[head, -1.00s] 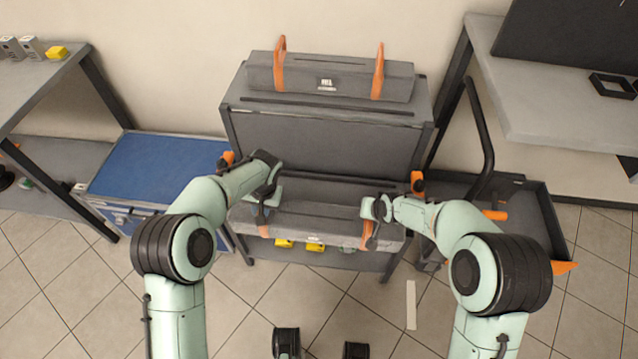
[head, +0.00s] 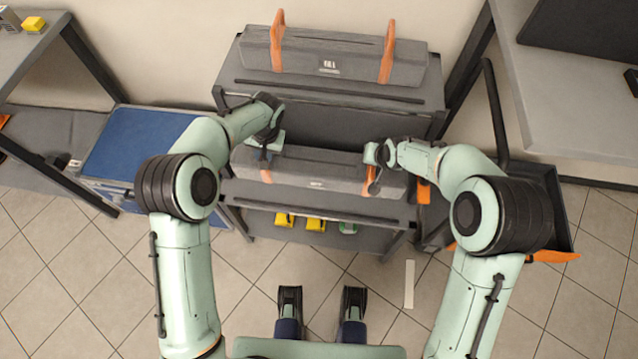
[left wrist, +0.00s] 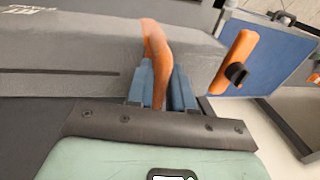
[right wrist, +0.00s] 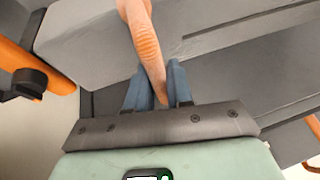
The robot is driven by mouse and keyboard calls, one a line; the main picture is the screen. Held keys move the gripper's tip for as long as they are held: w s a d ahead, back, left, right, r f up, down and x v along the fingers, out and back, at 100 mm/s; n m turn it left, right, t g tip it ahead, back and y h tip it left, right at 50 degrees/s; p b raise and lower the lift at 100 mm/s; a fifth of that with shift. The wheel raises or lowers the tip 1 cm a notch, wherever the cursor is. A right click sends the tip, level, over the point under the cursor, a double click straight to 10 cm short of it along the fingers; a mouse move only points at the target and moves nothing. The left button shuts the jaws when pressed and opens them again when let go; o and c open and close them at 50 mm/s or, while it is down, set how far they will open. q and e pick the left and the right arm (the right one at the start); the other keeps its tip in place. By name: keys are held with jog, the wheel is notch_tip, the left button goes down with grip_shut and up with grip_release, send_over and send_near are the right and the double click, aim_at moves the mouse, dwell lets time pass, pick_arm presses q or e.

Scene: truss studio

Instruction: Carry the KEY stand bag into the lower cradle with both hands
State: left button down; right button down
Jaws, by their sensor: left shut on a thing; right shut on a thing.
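The grey stand bag (head: 318,170) with orange straps lies level across the rack, between my two hands. Its small label is too small to read. My left gripper (head: 266,157) is shut on its left strap (left wrist: 156,45); the left wrist view shows the strap between the blue fingers (left wrist: 160,85). My right gripper (head: 375,168) is shut on its right strap (right wrist: 143,35), between the fingers in the right wrist view (right wrist: 157,88). The bag is over the lower part of the rack (head: 330,213). I cannot tell whether it touches the cradle.
Another grey bag (head: 335,58) with orange straps lies on the rack's top. A blue-topped case (head: 145,145) stands left, a dark cart (head: 550,205) right. The tiled floor in front is mostly clear.

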pick_arm(q)
jog(key=shift+w+f, duration=0.1)
pick_arm(e)
jog(key=shift+w+f, duration=0.1)
